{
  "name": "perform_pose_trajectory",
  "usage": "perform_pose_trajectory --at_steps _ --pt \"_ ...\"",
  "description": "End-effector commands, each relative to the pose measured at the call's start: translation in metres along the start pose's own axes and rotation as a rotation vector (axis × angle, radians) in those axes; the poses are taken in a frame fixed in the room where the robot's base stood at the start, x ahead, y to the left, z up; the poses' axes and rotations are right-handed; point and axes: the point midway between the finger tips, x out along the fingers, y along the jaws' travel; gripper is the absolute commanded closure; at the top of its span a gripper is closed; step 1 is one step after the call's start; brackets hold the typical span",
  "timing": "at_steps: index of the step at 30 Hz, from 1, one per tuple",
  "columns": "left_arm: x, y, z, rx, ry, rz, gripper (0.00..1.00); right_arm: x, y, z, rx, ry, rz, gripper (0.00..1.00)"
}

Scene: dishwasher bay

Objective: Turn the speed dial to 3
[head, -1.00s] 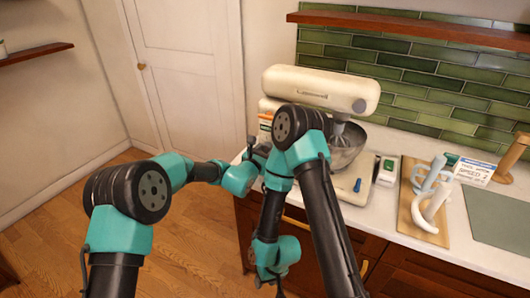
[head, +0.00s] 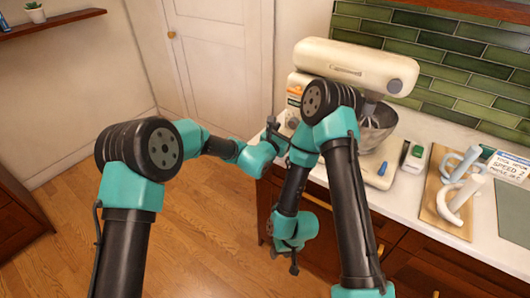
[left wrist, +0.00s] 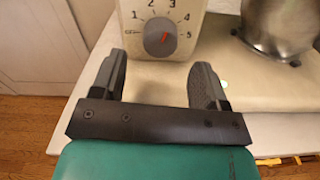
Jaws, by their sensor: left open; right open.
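The cream stand mixer (head: 355,65) stands on the counter. Its grey speed dial (left wrist: 159,37) is near the top middle of the left wrist view, with numbers 1 to 5 around it. The dial's red pointer leans up and right, roughly between 3 and 4. My left gripper (left wrist: 160,72) is open, its two fingers below and either side of the dial, apart from it and empty. In the head view my left gripper (head: 271,132) is beside the mixer's left end. My right gripper (head: 293,262) hangs low before the cabinets, apart from the mixer.
A steel bowl (head: 378,128) sits under the mixer head. To the right are a small green-and-white box (head: 414,157), a wooden board (head: 442,212) with pale mug-like items, and a card (head: 508,166) seemingly reading "SPEED 2". Open floor (head: 215,240) lies left of the cabinets.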

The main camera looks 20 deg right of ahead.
Motion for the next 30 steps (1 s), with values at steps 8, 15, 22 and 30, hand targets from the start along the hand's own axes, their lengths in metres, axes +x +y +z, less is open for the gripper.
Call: perform_pose_trajectory --at_steps 8,15,22,30 --pt "-0.045 0.001 0.0 -0.002 0.002 0.001 0.32 0.0 0.0 0.0 0.0 0.0 0.0 0.57" --pt "-0.087 0.001 0.0 -0.002 0.002 0.001 0.32 0.0 0.0 0.0 0.0 0.0 0.0 0.57" --pt "-0.121 0.001 0.0 -0.002 0.001 0.002 0.32 0.0 0.0 0.0 0.0 0.0 0.0 0.57" --pt "-0.133 0.0 0.0 0.0 0.0 0.001 0.32 0.0 0.0 0.0 0.0 0.0 0.0 0.57"
